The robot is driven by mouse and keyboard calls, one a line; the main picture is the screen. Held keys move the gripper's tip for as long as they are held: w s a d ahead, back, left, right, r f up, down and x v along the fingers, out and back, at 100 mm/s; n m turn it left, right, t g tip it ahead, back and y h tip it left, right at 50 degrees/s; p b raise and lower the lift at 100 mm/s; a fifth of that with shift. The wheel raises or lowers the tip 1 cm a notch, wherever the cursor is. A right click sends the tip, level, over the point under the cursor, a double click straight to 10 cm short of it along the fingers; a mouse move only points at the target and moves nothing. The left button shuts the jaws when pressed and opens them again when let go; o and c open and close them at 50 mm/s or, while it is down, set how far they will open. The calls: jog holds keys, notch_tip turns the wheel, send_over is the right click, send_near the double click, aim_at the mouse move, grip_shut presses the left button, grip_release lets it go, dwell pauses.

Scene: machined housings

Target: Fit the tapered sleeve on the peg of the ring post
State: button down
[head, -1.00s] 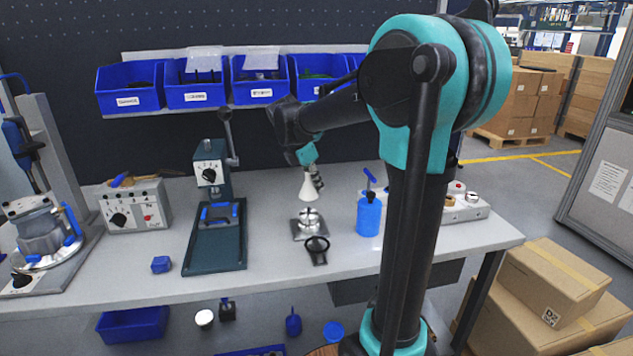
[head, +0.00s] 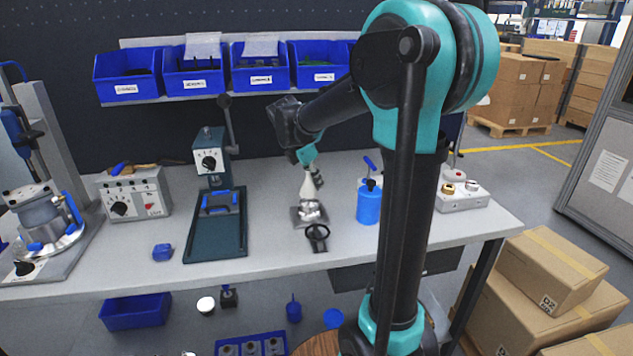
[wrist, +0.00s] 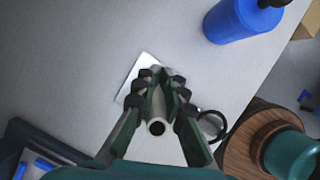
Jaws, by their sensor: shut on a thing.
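The tapered sleeve (head: 308,188) is pale, narrow at the top and wider at the bottom, and upright in the head view. My gripper (wrist: 160,88) is shut on it; in the wrist view I look into the open near end of the sleeve (wrist: 156,127). The ring post (head: 309,214) is a shiny metal piece on a square plate, directly below the sleeve. The sleeve's lower end meets the top of the post in the head view. The peg is hidden, and I cannot tell whether it is inside the sleeve. The plate's pale corner (wrist: 136,76) shows beyond the fingers.
A black ring-shaped tool (head: 317,234) lies just in front of the post. A blue bottle (head: 369,204) stands to the right. A dark green press with its base (head: 215,228) is on the left. Blue bins (head: 261,72) hang behind. The bench between press and post is clear.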

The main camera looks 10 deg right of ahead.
jog(key=shift+f, duration=1.4)
dwell(1.3)
jog(key=c, duration=1.5)
grip_release()
jog(key=v, duration=1.2)
